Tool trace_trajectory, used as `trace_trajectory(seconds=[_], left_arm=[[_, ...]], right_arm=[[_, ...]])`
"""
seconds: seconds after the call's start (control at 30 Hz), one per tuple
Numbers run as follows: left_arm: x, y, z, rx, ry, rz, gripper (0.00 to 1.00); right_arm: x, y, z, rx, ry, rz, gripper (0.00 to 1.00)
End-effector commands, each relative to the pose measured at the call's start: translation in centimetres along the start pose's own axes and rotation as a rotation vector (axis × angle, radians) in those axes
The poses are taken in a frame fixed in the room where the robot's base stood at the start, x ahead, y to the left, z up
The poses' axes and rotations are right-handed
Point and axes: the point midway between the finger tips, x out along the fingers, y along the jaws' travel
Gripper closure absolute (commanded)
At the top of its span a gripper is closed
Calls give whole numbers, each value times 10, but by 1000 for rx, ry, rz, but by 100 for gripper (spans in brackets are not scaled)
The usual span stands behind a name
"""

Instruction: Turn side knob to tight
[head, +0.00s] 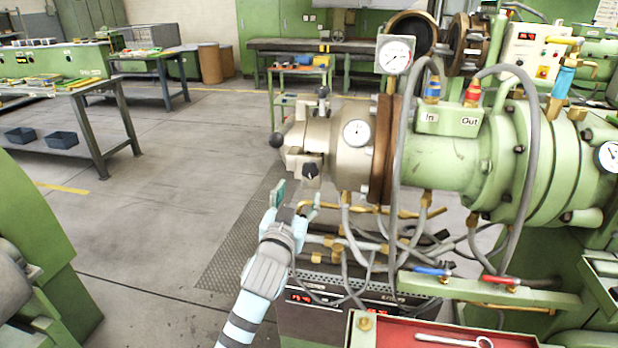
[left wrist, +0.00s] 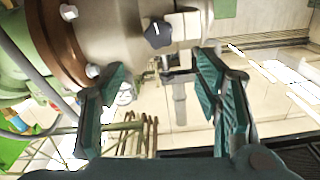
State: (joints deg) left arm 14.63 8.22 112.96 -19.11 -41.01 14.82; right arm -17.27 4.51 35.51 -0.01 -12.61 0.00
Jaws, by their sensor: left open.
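The side knob (head: 310,171) is a small black pointed knob on the side of the beige-grey metal extruder head (head: 338,150). In the left wrist view the knob (left wrist: 158,34) sits on the metal body, beyond the gap between my fingertips. My left gripper (head: 297,200) is open and empty, just below and slightly left of the knob in the head view. Its two teal fingers stand apart in the left wrist view (left wrist: 160,72), with the knob between their directions but not within them. I see no contact. My right gripper is not in view.
A black ball handle (head: 276,141) sticks out left of the head. Grey hoses and brass pipes (head: 390,212) run below and right of it. A red tray (head: 440,332) with a wrench lies in front. The floor to the left (head: 165,185) is clear.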

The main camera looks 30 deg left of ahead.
Motion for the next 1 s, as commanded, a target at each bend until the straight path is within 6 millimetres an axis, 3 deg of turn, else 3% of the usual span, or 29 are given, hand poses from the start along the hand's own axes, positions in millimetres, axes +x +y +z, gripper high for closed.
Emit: trace_trajectory(seconds=[0.2,0.4,0.77,1.0], left_arm=[[65,0,1,1,-1,-1,42],[106,0,2,1,-2,0,42],[118,0,1,1,-1,1,42],[118,0,1,1,-1,2,77]], right_arm=[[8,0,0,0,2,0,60],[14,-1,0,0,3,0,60],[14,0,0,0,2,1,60],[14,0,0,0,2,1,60]])
